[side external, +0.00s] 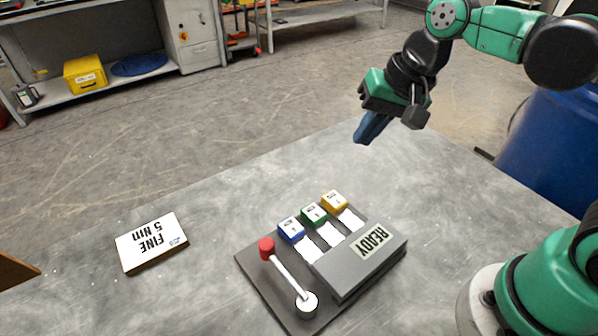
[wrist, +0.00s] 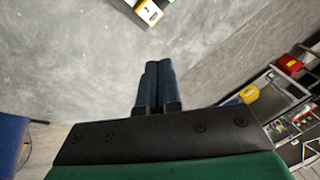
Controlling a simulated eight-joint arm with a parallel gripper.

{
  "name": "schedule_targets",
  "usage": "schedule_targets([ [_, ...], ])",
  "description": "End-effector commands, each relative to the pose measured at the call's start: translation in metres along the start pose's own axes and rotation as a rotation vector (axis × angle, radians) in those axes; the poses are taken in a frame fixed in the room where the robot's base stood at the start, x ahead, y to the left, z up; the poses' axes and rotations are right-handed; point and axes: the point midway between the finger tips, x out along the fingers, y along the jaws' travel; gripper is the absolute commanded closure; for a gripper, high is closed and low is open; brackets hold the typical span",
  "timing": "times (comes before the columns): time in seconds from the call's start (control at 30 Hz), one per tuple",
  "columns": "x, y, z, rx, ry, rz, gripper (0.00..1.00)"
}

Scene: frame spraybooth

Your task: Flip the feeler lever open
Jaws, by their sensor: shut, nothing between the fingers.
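The feeler lever (side external: 289,277) is a white rod with a red knob (side external: 266,248) at its far-left end and a round white pivot (side external: 307,304) at its near end. It lies along the left part of a dark grey panel (side external: 262,276), slanting up to the left in the side view. My gripper (side external: 361,138) is shut and empty, held in the air above the far side of the table, well apart from the lever. Its two blue fingers (wrist: 158,66) are together in the wrist view. The lever is not visible in the wrist view.
Blue (side external: 291,229), green (side external: 314,214) and yellow (side external: 335,201) blocks stand with white strips beside a raised grey box labelled READY (side external: 373,241). A sign reading FINE 5 Nm (side external: 151,242) lies to the left. A blue barrel (side external: 548,145) stands at right. The table's far area is clear.

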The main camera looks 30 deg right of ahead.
Motion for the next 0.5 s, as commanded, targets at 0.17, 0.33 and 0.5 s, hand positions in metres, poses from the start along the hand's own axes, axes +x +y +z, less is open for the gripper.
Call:
schedule_targets([
  [0.17,0.009,-0.033,0.005,0.357,-0.219,0.051,1.00],
  [0.33,0.017,-0.054,0.011,0.613,-0.366,0.146,1.00],
  [0.5,0.022,-0.064,0.016,0.745,-0.438,0.218,1.00],
])
